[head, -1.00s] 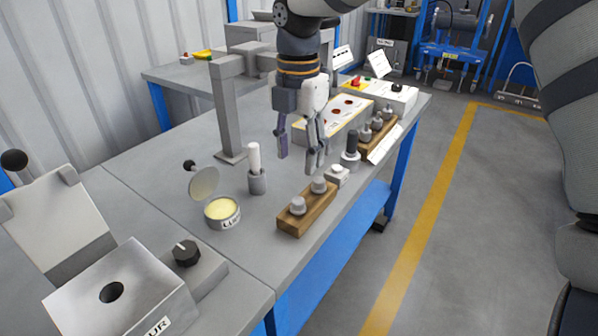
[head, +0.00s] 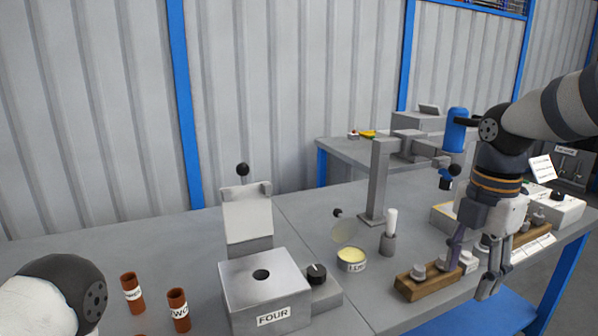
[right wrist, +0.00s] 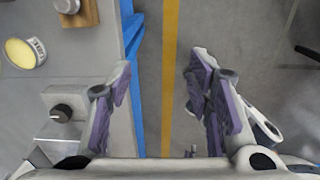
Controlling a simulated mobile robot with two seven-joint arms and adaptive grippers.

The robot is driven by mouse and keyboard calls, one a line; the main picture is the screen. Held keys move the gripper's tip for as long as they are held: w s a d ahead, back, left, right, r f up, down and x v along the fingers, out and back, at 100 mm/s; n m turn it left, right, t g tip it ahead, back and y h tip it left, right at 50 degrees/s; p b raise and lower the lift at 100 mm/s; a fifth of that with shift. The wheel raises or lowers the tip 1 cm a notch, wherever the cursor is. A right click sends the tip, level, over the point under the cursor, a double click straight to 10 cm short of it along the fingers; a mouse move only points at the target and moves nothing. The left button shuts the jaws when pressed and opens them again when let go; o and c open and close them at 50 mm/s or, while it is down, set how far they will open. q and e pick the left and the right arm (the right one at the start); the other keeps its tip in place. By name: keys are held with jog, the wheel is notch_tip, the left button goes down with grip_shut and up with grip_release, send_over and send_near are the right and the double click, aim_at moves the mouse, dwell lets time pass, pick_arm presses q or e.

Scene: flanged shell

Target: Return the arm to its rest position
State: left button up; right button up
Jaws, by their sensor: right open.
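My right gripper (head: 474,265) hangs fingers-down at the right of the head view, in front of the wooden block with grey knobs (head: 428,280). In the right wrist view its two fingers (right wrist: 165,95) are spread wide with nothing between them. Below that gap lie the table's edge and the floor with a yellow line. Part of my left arm (head: 50,297) shows at the lower left of the head view; its gripper is out of view.
The grey table (head: 130,240) carries a metal box marked FOUR (head: 265,290), an open yellow tin (head: 351,260), a white-topped cylinder (head: 390,230), a grey post (head: 377,185) and brown tubes (head: 178,310). A corrugated wall (head: 90,110) stands behind. Floor is free beyond the right edge.

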jog(key=s+a+f+m, duration=0.2)
jog(key=s+f+m, duration=0.1)
jog(key=f, duration=0.5)
jog(key=s+a+f+m+g+y, duration=0.1)
jog(key=s+a+f+m, duration=0.2)
jog(key=f, duration=0.4)
jog(key=s+a+f+m, duration=0.2)
jog(key=s+f, duration=0.2)
jog(key=f, duration=0.4)
pick_arm(q)
jog(key=shift+w, duration=0.2)
pick_arm(e)
jog(key=s+f+m, duration=0.3)
jog(key=s+m, duration=0.2)
jog(key=s, duration=0.4)
jog(key=s+d+f+m, duration=0.1)
jog(key=s+f+m, duration=0.2)
jog(key=s, duration=0.6)
jog(key=s+d+f+m+g+h, duration=0.1)
jog(key=s+f+m, duration=0.2)
jog(key=s+m, duration=0.4)
jog(key=shift+s, duration=1.25)
